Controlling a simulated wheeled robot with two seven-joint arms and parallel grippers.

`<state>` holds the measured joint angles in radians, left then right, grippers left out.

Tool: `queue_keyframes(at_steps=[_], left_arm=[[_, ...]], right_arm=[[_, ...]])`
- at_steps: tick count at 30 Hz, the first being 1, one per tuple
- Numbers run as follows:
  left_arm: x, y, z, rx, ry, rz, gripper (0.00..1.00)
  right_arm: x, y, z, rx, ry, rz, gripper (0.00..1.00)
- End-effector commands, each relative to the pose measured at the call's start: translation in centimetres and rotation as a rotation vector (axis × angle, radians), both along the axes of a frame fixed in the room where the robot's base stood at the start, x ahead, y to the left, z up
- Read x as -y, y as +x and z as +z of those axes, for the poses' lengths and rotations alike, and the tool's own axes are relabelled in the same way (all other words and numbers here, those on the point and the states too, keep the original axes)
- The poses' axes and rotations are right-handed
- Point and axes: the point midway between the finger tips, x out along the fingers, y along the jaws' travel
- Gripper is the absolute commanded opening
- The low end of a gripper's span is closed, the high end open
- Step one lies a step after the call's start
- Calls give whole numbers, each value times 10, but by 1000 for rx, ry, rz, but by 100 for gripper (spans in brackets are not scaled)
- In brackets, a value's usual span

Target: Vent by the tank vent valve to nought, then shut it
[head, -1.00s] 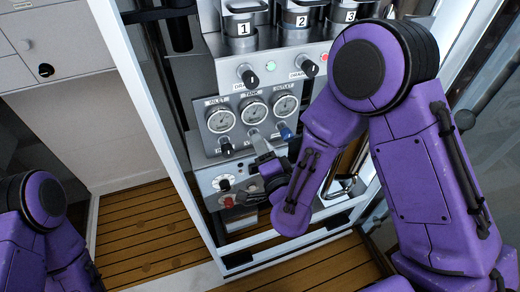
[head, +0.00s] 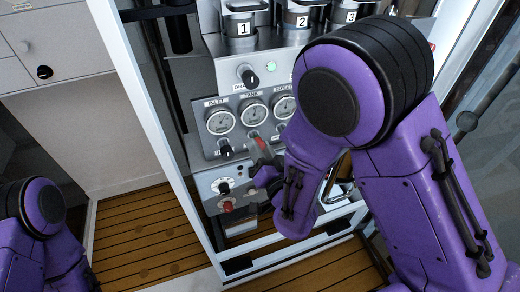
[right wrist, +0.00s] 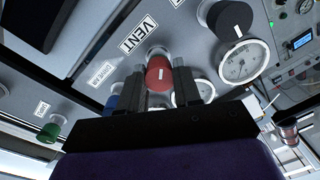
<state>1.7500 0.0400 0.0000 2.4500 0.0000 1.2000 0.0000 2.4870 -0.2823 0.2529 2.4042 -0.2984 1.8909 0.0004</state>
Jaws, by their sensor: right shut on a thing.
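The tank vent valve is a red knob (right wrist: 158,72) under a VENT label in the right wrist view. It also shows as a small red patch below the tank gauge in the head view (head: 260,143). My right gripper (right wrist: 168,88) is shut on this knob, one finger on each side; it also shows in the head view (head: 264,156). The tank gauge (head: 254,114) is the middle dial, labelled TANK; its needle is too small to read. My left gripper is out of view; only part of my left arm shows.
The inlet gauge (head: 221,122) is left of the tank gauge, with a black knob (head: 226,150) below. The outlet gauge (head: 284,107) is partly behind my right arm. A lower panel carries another red knob (head: 227,206). A white frame post (head: 160,130) stands to the left.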

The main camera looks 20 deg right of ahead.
Motion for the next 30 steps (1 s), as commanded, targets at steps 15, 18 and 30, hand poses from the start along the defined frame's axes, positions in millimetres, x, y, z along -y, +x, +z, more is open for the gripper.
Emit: queue_keyframes(at_steps=[15, 18, 30], left_arm=[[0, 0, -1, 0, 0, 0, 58], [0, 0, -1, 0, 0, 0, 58], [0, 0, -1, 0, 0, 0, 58]], right_arm=[[-1, -3, -5, -13, -39, 7, 2], [-1, -3, -5, -13, -39, 7, 36], [-1, -1, -2, -4, -36, 4, 57]])
